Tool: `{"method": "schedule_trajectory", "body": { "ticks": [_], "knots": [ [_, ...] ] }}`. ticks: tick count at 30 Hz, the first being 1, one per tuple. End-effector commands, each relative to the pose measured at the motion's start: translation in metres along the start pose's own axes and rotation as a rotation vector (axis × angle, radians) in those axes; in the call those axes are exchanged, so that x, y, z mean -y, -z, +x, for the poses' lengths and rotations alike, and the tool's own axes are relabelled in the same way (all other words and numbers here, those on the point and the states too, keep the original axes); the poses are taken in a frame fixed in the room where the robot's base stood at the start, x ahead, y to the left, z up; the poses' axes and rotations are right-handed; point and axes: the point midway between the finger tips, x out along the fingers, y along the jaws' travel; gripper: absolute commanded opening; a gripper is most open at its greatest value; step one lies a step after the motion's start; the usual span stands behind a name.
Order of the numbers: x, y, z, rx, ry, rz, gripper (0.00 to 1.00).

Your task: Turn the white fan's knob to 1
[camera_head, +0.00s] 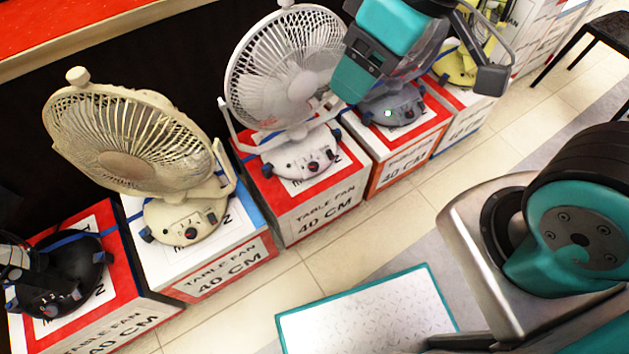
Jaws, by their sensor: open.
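The white fan (285,75) stands upright on a red and white box, left of my arm in the head view. Its white base (290,155) faces the front and carries a small dark knob (314,166). The number the knob points to is too small to read. My gripper (328,102) is open and appears in front of the right side of the fan's grille, above and slightly right of the knob. It is apart from the knob and holds nothing that I can see. My teal wrist covers part of the grille's right edge.
A cream fan (130,150) stands on the box to the left, and a black fan (60,275) at far left. A grey-blue fan (395,108) and a yellow fan (455,65) stand to the right.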

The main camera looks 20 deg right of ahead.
Motion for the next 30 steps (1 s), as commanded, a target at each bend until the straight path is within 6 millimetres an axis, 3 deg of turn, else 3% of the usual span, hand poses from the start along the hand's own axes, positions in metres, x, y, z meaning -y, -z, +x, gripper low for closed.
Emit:
{"method": "schedule_trajectory", "body": {
  "ticks": [1, 15, 24, 30],
  "knots": [
    [-0.009, -0.011, 0.041, -0.008, -0.019, -0.020, 0.60],
    [-0.076, -0.041, 0.222, -0.087, -0.248, -0.231, 0.60],
    [-0.116, -0.059, 0.329, -0.111, -0.412, -0.400, 0.60],
    [-0.133, -0.065, 0.371, -0.118, -0.496, -0.491, 0.60]
  ]
}}
